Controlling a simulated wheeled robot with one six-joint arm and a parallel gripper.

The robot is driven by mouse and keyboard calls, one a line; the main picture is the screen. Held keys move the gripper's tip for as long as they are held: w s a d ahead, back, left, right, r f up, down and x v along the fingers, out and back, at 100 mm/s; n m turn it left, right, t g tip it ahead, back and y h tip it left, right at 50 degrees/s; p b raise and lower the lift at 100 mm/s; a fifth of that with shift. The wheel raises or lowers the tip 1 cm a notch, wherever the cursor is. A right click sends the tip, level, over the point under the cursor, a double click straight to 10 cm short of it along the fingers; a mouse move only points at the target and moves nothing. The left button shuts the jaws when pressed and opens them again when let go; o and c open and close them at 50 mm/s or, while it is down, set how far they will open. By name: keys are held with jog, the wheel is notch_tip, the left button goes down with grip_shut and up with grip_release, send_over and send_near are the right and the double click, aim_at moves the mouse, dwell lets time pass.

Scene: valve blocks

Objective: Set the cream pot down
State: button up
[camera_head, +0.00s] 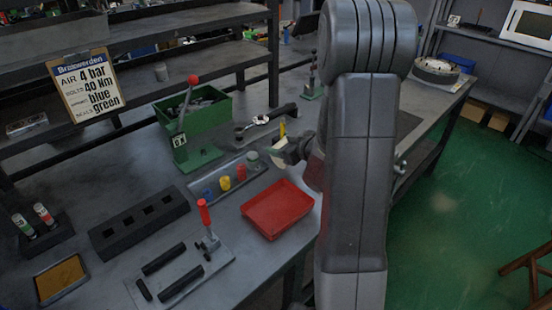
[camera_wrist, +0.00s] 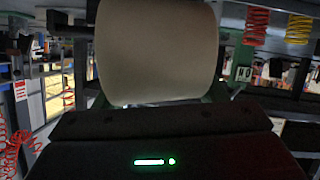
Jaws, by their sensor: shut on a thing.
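The cream pot (camera_wrist: 157,50) fills the upper middle of the wrist view, close to the camera, and my gripper is shut on it. In the head view a small part of the cream pot (camera_head: 279,160) shows at the end of my arm, over the workbench (camera_head: 240,120). My gripper (camera_head: 292,151) is mostly hidden there behind my own arm. I cannot tell the height of the pot above the bench.
A red tray (camera_head: 277,209) lies in front, empty. A red-handled clamp (camera_head: 207,225) and black block (camera_head: 138,222) stand further left.

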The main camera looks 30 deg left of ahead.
jog(key=shift+f, duration=1.95)
jog(key=shift+f+b, duration=0.15)
jog(key=shift+b, duration=0.25)
jog(key=o, duration=1)
